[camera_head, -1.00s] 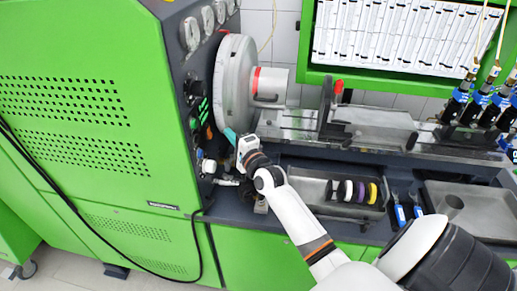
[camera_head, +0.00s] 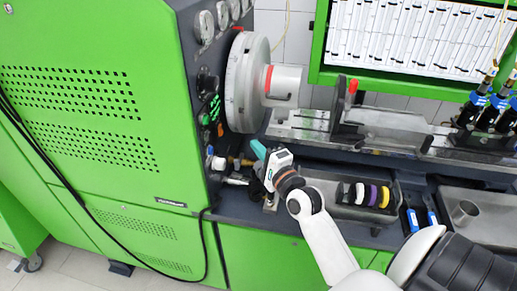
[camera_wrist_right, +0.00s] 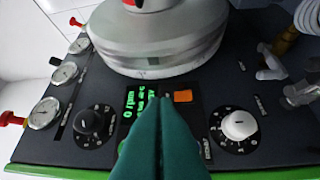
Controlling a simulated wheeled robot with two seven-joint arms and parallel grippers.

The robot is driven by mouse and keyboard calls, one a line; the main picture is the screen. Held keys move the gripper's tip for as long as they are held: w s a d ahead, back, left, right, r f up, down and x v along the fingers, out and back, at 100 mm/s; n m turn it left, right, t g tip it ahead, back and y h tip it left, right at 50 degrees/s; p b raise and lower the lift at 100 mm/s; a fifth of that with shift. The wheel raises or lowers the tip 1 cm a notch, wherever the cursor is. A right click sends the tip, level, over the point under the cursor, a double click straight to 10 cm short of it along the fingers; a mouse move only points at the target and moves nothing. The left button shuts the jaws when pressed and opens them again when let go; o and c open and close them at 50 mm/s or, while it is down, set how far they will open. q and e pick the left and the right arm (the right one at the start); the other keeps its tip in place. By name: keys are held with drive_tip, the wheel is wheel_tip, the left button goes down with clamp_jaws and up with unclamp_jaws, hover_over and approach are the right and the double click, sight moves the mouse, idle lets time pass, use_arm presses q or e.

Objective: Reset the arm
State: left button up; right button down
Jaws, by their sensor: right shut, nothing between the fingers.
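My right gripper (camera_head: 259,149) is in front of the green machine's side control panel (camera_head: 209,108), with its teal fingers pointing up and left toward it. In the right wrist view the teal fingertips (camera_wrist_right: 160,103) are together with nothing between them. They overlap the lower part of the green-lit display (camera_wrist_right: 142,100), which reads 0 rpm. An orange button (camera_wrist_right: 183,96) is just right of the tips. A black knob (camera_wrist_right: 90,122) is left of them and a white knob (camera_wrist_right: 239,125) right. The fingers look apart from the panel. My left gripper is not in view.
A large metal disc (camera_head: 243,82) stands beside the panel, with a metal bed (camera_head: 300,125) to its right. A tray (camera_head: 345,210) holds several coloured rings. Gauges (camera_wrist_right: 64,72) line the panel's edge.

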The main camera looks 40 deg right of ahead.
idle(0.3)
drive_tip(key=s+a+f+n+g+y, duration=0.3)
drive_tip(key=s+a+f+n+g, duration=0.55)
drive_tip(key=a+f+n, duration=0.3)
drive_tip(key=s+a+f+n+g, duration=0.1)
drive_tip(key=s+f+n+g, duration=0.15)
drive_tip(key=s, duration=0.35)
drive_tip(key=s+a+f+n+g+h, duration=0.1)
drive_tip(key=s+n+g, duration=0.1)
drive_tip(key=s+n, duration=0.25)
drive_tip(key=s+a+f+n+g, duration=0.1)
drive_tip(key=s+f+n+g, duration=0.15)
drive_tip(key=s, duration=0.35)
wheel_tip(320, 180, down, 26)
drive_tip(key=s+n+g, duration=0.1)
drive_tip(key=s, duration=0.1)
drive_tip(key=s+d+f+g, duration=0.1)
drive_tip(key=s+d+f, duration=0.2)
drive_tip(key=s+f, duration=1.3)
drive_tip(key=shift+f+h+b, duration=0.3)
drive_tip(key=shift+f+b, duration=0.05)
drive_tip(key=shift+f, duration=0.15)
